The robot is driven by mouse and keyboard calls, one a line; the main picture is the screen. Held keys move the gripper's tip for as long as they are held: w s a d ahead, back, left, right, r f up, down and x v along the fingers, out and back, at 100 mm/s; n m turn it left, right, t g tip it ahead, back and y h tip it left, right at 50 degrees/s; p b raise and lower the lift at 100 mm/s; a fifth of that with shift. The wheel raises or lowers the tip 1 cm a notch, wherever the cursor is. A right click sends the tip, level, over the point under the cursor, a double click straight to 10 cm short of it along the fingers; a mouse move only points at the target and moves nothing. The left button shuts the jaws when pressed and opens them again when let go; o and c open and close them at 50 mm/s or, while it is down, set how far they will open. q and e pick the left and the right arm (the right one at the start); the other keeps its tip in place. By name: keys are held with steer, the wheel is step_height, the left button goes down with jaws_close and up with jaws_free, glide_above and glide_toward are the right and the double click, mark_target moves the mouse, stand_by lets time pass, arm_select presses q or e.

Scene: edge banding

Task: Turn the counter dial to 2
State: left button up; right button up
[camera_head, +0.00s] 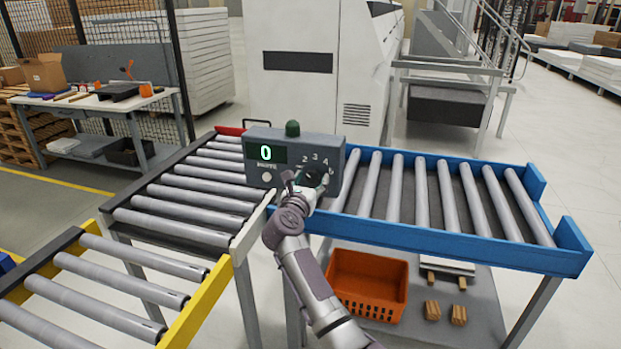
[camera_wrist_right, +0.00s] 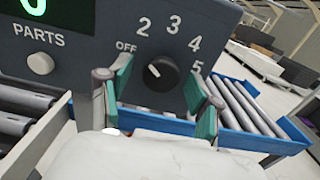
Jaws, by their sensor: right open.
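The grey counter box (camera_head: 335,160) stands on the conveyor frame, with a green display reading 0 (camera_head: 265,153). Its black round dial (camera_wrist_right: 162,74) is on the right part of the front, with OFF, 2, 3, 4 and 5 around it. The dial's white mark points up-left, toward OFF. My right gripper (camera_head: 306,182) is in front of the box and partly covers the dial in the head view. In the right wrist view this gripper (camera_wrist_right: 160,95) is open, with a green-padded finger on each side of the dial, apparently not touching it. My left gripper is not in view.
A blue roller conveyor (camera_head: 430,240) runs right of the box, and grey rollers (camera_head: 200,180) lie to the left. A yellow-framed conveyor (camera_head: 205,300) is nearer. An orange crate (camera_head: 368,285) sits on a low shelf.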

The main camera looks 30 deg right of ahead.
steer(key=shift+s, duration=0.1)
steer(key=shift+c, duration=1.2)
steer(key=c, duration=0.9)
steer(key=m+b, duration=0.2)
steer(key=b, duration=0.2)
steer(key=shift+f, duration=0.2)
steer(key=shift+a+r, duration=0.1)
steer(key=shift+r+m, duration=0.15)
steer(key=shift+m, duration=0.25)
steer(key=o, duration=1.1)
steer(key=shift+o, duration=0.2)
